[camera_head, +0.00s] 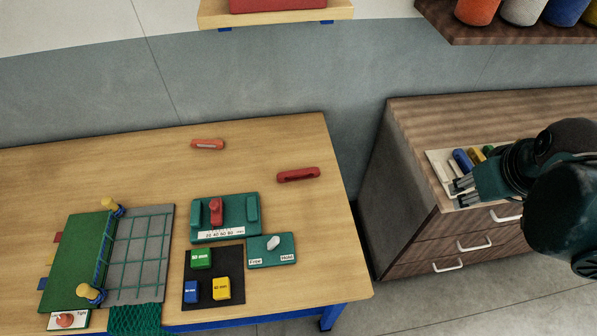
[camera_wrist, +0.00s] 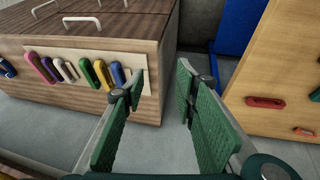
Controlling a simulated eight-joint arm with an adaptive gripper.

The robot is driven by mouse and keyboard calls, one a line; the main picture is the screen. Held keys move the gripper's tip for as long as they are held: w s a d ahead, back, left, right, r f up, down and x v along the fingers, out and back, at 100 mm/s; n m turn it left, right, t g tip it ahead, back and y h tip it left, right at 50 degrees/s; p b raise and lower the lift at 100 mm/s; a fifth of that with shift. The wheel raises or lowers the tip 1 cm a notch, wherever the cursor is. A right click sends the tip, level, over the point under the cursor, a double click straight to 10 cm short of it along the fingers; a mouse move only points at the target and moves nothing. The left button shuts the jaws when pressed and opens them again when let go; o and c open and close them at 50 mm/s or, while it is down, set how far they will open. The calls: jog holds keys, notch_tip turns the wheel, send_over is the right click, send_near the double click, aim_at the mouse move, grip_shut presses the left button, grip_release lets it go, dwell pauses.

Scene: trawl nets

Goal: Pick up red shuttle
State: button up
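A dark red shuttle (camera_head: 298,175) lies on the wooden table near its right edge, and it also shows at the right of the wrist view (camera_wrist: 265,102). An orange-red shuttle with a pale middle (camera_head: 208,144) lies farther left on the table; part of it shows in the wrist view (camera_wrist: 303,131). My gripper (camera_head: 461,189) is well to the right of the table, by the drawer cabinet. In the wrist view its green-padded fingers (camera_wrist: 160,82) are wide apart with nothing between them.
A cream tray (camera_head: 437,162) of several coloured shuttles lies on the drawer cabinet (camera_head: 400,140) by my gripper. The table (camera_head: 70,165) carries a netting frame (camera_head: 139,255), a green gauge block (camera_head: 240,215) and a black mat with blocks (camera_head: 212,260). A floor gap separates table and cabinet.

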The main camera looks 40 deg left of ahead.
jog(key=w+a+n+g+p, duration=0.1)
jog(key=a+n, duration=0.1)
jog(key=a, duration=0.3)
jog(key=w+a+n+p, duration=0.2)
jog(key=a+n, duration=0.1)
jog(key=a, duration=0.3)
jog(key=n+g+h+p, duration=0.1)
jog(key=n+g+p, duration=0.2)
jog(key=n+p, duration=0.7)
send_over(301, 172)
jog(key=b, duration=0.4)
jog(key=f+n, duration=0.1)
jog(key=f, duration=0.2)
jog(key=f+n, duration=0.1)
jog(key=f, duration=0.3)
jog(key=f+n, duration=0.1)
jog(key=f, duration=0.3)
jog(key=shift+w+d, duration=0.25)
jog(key=shift+d, duration=0.05)
jog(key=shift+s+a+f+n+g+p, duration=0.25)
jog(key=shift+s+a+n+g+p, duration=0.05)
jog(key=shift+a, duration=0.05)
jog(key=shift+f, duration=0.1)
jog(key=shift+f, duration=1.2)
jog(key=shift+f, duration=0.1)
